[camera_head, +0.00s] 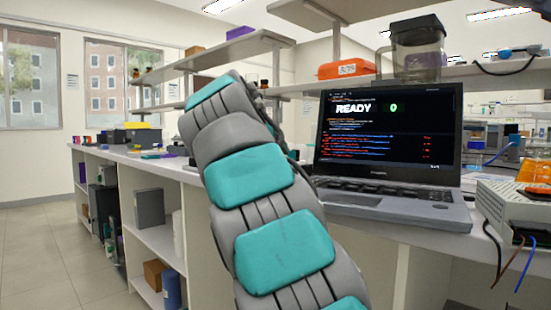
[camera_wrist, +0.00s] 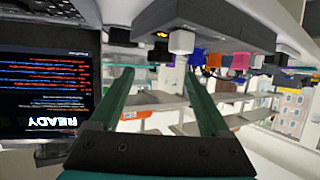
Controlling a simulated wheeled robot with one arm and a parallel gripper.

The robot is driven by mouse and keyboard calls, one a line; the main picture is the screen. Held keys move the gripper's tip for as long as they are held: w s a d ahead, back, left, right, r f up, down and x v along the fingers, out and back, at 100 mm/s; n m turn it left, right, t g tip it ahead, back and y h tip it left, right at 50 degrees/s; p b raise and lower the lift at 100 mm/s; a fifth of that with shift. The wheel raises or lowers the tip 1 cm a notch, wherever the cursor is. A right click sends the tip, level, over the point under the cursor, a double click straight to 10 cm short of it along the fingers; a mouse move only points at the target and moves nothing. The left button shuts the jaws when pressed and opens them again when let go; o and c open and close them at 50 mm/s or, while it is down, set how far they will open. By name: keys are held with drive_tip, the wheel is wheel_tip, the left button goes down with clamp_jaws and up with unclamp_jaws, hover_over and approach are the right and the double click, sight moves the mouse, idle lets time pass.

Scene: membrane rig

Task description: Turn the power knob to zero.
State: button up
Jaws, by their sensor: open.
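My gripper (camera_wrist: 158,72) shows in the wrist view as two green fingers spread apart, with nothing between them. In the head view the end of my arm is hidden behind its own grey and teal links. The wrist view is upside down. In it a dark grey device (camera_wrist: 208,22) lies beyond the fingertips, with a small orange light and a white block-like part (camera_wrist: 181,42) on its near end. I cannot tell whether this part is the power knob. A laptop (camera_head: 385,140) reads "READY" and a green 0; it also shows in the wrist view (camera_wrist: 45,85).
A white instrument (camera_head: 510,205) with an orange top and loose wires stands at the right bench edge. A shelf above the laptop holds an orange case (camera_head: 346,69) and a clear dark-lidded container (camera_head: 417,50). Open floor (camera_head: 55,240) lies at left.

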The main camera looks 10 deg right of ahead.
drive_tip(key=x, duration=0.6)
drive_tip(key=shift+s, duration=0.1)
clamp_jaws()
idle(0.5)
